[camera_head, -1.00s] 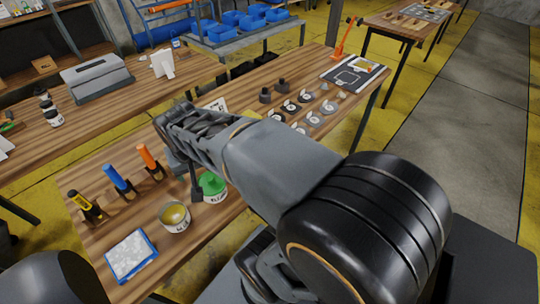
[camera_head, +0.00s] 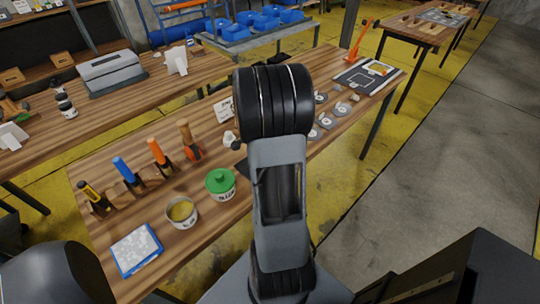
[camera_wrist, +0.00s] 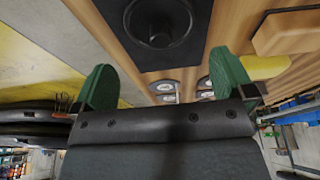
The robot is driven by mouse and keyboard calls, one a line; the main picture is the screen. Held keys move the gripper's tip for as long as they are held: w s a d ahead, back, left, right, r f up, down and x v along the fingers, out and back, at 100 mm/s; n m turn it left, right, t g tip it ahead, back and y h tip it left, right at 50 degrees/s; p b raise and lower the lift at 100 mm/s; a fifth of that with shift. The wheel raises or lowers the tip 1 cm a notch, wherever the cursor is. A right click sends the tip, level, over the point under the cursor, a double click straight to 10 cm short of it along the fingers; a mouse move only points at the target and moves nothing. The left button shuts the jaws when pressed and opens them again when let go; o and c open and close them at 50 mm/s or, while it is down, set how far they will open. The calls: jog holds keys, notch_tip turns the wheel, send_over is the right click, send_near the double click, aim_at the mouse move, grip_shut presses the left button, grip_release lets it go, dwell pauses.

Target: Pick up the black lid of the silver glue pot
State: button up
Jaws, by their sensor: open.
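An open silver pot (camera_head: 182,213) with yellowish contents stands on the near wooden table in the head view. A pot with a green lid (camera_head: 220,183) stands just right of it. I cannot make out a black lid with certainty. In the wrist view, a round black piece with a raised centre (camera_wrist: 158,20) sits on a dark square base at the top edge, ahead of my gripper and apart from its fingers; I cannot tell if it is the lid. My gripper (camera_wrist: 165,84) is open with two green fingers and nothing between them. In the head view my arm hides it.
Several upright tools, such as a blue-handled one (camera_head: 122,169), stand left of the pots. A blue-edged tray (camera_head: 136,250) lies at the front left. Pale round discs (camera_head: 325,120) lie beyond my arm. A jar with a dark lid (camera_head: 66,105) stands on the far table.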

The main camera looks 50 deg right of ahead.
jog(key=shift+x, duration=3.1)
jog(key=shift+w+a, duration=0.1)
jog(key=c, duration=0.5)
jog(key=shift+r, duration=0.1)
